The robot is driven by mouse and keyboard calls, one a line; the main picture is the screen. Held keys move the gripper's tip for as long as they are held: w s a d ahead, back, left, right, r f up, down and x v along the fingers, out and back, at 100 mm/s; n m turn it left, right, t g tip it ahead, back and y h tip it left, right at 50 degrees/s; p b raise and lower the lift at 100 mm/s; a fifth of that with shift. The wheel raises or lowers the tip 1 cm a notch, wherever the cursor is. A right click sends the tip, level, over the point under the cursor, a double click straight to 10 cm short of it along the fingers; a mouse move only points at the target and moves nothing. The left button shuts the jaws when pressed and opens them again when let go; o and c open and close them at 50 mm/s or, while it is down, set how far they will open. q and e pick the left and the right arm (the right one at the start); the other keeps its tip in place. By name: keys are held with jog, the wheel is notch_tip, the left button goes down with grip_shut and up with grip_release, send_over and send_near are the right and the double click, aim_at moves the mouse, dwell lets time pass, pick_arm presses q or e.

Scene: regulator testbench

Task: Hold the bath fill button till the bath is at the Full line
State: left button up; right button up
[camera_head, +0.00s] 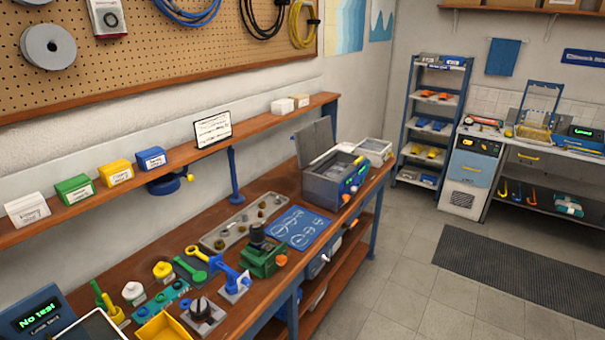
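A grey box-shaped bath (318,187) with its lid (314,143) raised stands at the far end of the wooden workbench. Its blue front panel (352,184) carries small green lit marks and an orange part low down. Which of these is the fill button is too small to tell. The inside shows only partly, and neither the water level nor a Full line can be made out. Neither of my grippers is in view.
The workbench (262,188) holds a blue mat (298,228), a grey parts tray (243,222), a green vise-like fixture (262,258), a yellow bin (163,328) and a "No test" display (40,314). A shelf (180,160) runs above.

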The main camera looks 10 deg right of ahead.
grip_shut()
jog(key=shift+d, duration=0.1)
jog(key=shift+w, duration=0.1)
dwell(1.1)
